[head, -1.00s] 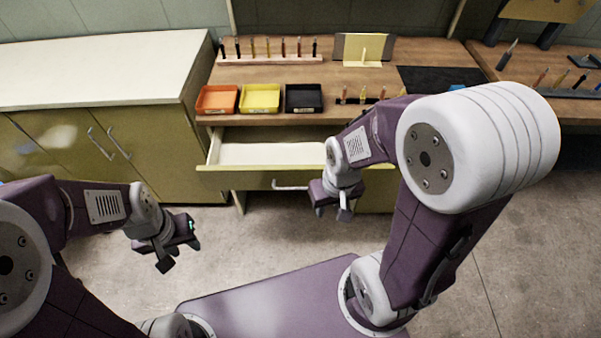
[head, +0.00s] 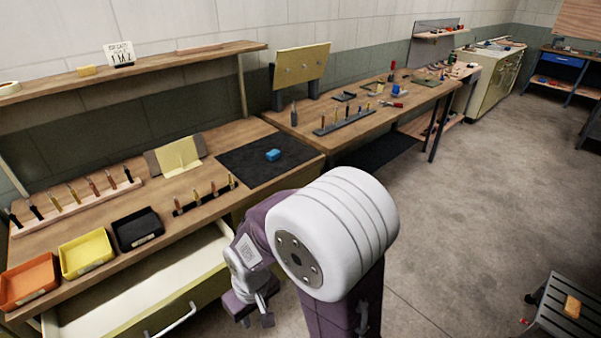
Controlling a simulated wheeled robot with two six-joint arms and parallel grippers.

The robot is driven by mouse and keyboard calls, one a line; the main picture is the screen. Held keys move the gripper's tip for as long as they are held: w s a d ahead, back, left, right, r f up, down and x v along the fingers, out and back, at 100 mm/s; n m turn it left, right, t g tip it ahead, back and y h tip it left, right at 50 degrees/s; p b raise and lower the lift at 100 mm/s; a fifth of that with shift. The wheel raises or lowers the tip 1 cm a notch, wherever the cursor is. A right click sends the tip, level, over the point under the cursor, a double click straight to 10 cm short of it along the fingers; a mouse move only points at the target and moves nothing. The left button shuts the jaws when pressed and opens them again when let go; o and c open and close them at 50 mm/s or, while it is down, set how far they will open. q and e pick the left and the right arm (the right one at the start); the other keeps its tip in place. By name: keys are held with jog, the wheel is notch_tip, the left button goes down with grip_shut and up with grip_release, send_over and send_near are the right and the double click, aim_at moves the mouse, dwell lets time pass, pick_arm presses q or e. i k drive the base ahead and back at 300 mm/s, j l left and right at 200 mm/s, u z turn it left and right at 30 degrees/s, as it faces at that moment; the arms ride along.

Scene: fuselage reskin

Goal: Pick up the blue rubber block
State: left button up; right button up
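A small blue block (head: 272,155) lies on a black mat (head: 243,172) on the wooden workbench, near the bench's right end. My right gripper (head: 255,321) hangs low in front of the bench, beside the open drawer, well below the block and apart from it. Its two fingers stand apart with nothing seen between them. My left gripper is out of view.
The drawer (head: 205,252) stands pulled out under the bench. Orange (head: 28,283), yellow (head: 86,253) and black (head: 138,229) trays line the front edge. A tool strip (head: 205,199) stands left of the mat. A stool (head: 560,308) is at the lower right; the floor between is clear.

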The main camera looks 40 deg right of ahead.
aim_at(272, 156)
jog(key=z, duration=1.3)
jog(key=u, duration=4.7)
jog(key=z, duration=4.7)
jog(key=i+l+u, duration=0.3)
jog(key=i+u, duration=0.15)
jog(key=i+l+u, duration=0.4)
jog(key=k+l, duration=0.05)
